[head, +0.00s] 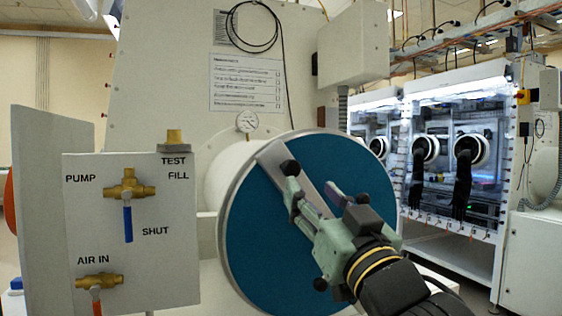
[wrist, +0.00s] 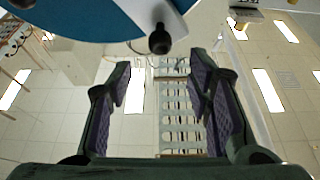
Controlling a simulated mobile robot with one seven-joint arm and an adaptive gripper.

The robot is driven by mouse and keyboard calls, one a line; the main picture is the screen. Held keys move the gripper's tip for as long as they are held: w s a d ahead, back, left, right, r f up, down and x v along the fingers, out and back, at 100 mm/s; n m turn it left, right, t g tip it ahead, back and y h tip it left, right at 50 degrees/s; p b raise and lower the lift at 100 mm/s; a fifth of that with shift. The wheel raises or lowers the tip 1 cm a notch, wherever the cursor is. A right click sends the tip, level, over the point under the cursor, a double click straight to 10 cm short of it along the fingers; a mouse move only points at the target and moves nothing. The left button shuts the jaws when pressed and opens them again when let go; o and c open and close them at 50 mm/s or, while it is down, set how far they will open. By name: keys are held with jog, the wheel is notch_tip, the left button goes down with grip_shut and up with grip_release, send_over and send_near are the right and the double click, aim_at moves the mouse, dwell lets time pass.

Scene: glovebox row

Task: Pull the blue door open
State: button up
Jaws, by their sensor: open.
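The blue door (head: 245,230) is a large round disc with a pale rim, in front of a white cylinder. A grey bar (head: 270,157) crosses its face; I cannot tell whether the door is fully closed. In the wrist view the door (wrist: 75,20) fills the top left, and a black knob (wrist: 159,40) stands at the bar's end. My gripper (head: 312,188) is open in front of the door. In the wrist view its fingers (wrist: 160,72) are spread with nothing between them, and the knob appears just above the gap.
A valve panel (head: 180,225) with brass valves and a blue lever (head: 128,222) stands left of the door. A gauge (head: 246,122) is above it. Lit gloveboxes (head: 460,150) with black gloves stand at the right. Floor shows below the fingers in the wrist view.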

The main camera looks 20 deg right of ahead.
aim_at(294, 170)
jog(key=p+x, duration=0.3)
jog(key=x, duration=0.7)
jog(key=shift+c, duration=0.3)
grip_shut()
dwell(0.4)
